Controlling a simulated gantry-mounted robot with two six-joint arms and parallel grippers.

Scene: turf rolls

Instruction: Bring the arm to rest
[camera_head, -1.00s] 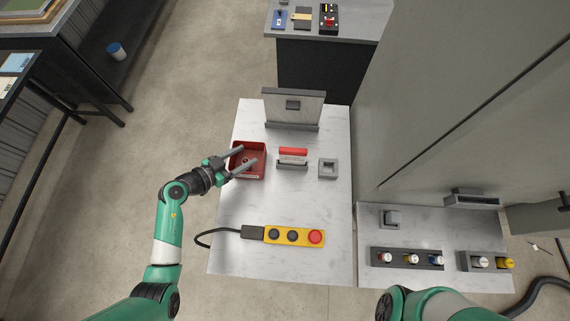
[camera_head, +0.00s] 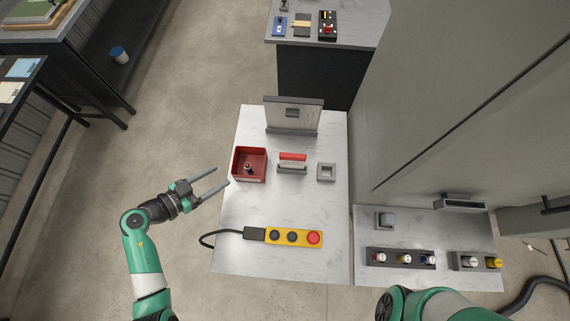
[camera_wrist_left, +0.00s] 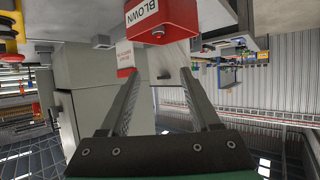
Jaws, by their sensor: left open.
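My left gripper (camera_head: 217,181) is open and empty, in the air just left of the white table. Its two grey fingers point right, toward the red box, and are apart from it. The red box (camera_head: 236,165) stands on the table's left side with a small dark item inside it. In the left wrist view the open fingers (camera_wrist_left: 160,80) show with nothing between them, and the red box (camera_wrist_left: 170,20) marked "BLOWN" is above them. My right arm shows only in part at the bottom right of the head view; its gripper is out of frame.
On the white table (camera_head: 235,262) are a red-topped block (camera_head: 292,163), a grey square holder (camera_head: 326,172), an upright panel (camera_head: 294,116) and a yellow button box (camera_head: 293,237) with a cable. A tall grey cabinet (camera_head: 460,100) stands right. Floor left of the table is clear.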

